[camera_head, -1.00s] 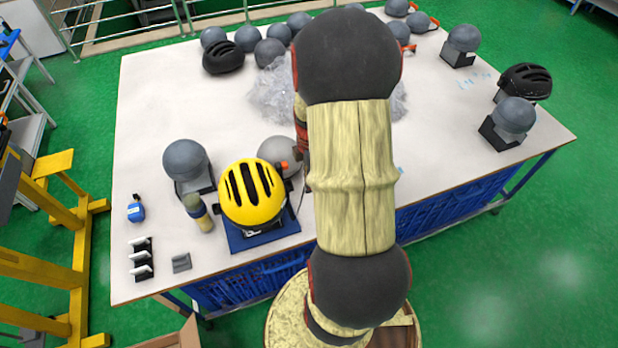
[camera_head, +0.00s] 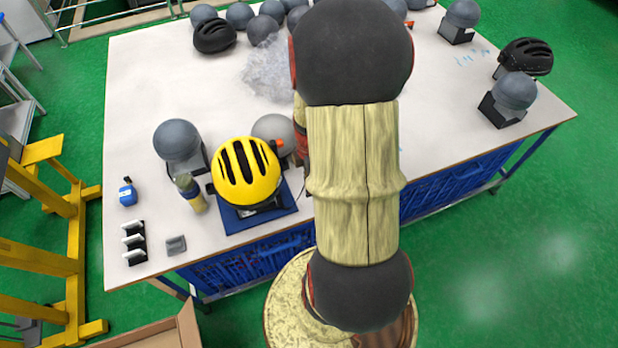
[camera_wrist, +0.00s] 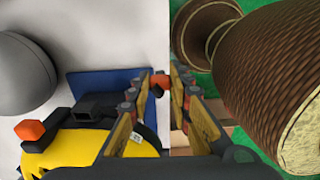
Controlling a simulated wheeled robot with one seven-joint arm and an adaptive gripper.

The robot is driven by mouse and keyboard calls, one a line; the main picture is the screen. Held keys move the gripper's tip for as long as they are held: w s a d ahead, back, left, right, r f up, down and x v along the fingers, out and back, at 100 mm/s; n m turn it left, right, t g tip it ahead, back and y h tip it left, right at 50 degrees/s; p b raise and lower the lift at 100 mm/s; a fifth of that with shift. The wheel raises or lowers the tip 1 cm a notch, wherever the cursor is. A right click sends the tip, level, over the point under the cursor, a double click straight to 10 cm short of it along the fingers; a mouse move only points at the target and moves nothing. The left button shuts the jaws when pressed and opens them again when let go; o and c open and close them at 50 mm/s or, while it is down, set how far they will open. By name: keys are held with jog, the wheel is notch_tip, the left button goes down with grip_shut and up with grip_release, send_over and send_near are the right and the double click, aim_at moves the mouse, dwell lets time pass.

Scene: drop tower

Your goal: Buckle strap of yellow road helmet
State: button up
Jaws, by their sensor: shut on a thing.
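The yellow road helmet (camera_head: 236,180) with black vents sits on a blue base (camera_head: 286,203) near the table's front edge. Its yellow shell (camera_wrist: 85,143) also shows at the lower left of the wrist view. A black part (camera_wrist: 95,107) and an orange-ended black piece (camera_wrist: 32,131) lie against it. My gripper (camera_wrist: 160,82) is shut on a small orange piece, apparently part of the strap buckle, over the edge of the blue base. The fingers hide much of this piece, and the strap's path is unclear. In the head view my arm hides the gripper.
A grey head form (camera_head: 178,140) and a small bottle (camera_head: 191,194) stand left of the helmet; another grey ball (camera_head: 273,130) is behind it. Black helmets (camera_head: 214,36) and more head forms stand farther back. The table's left middle is clear.

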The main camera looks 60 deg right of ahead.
jog(key=shift+w+a+f+b, duration=0.6)
jog(key=shift+a+f, duration=0.4)
jog(key=shift+a, duration=2.5)
jog(key=shift+w+a+f+b, duration=0.55)
jog(key=shift+a+f, duration=0.45)
jog(key=shift+a, duration=2.5)
jog(key=shift+w+a+r+b, duration=0.5)
jog(key=shift+w+a+r, duration=0.6)
jog(key=shift+w+a, duration=6.1)
jog(key=shift+w+d+r+p, duration=1.05)
jog(key=shift+w+d+r, duration=0.45)
jog(key=shift+d, duration=0.45)
jog(key=shift+w+d+r+p, duration=1.1)
jog(key=shift+w+d+r, duration=0.25)
jog(key=shift+w+d, duration=0.5)
jog(key=shift+w+d+r+p, duration=1.05)
jog(key=shift+w+d+r, duration=0.35)
jog(key=shift+d, duration=0.7)
jog(key=shift+f, duration=0.3)
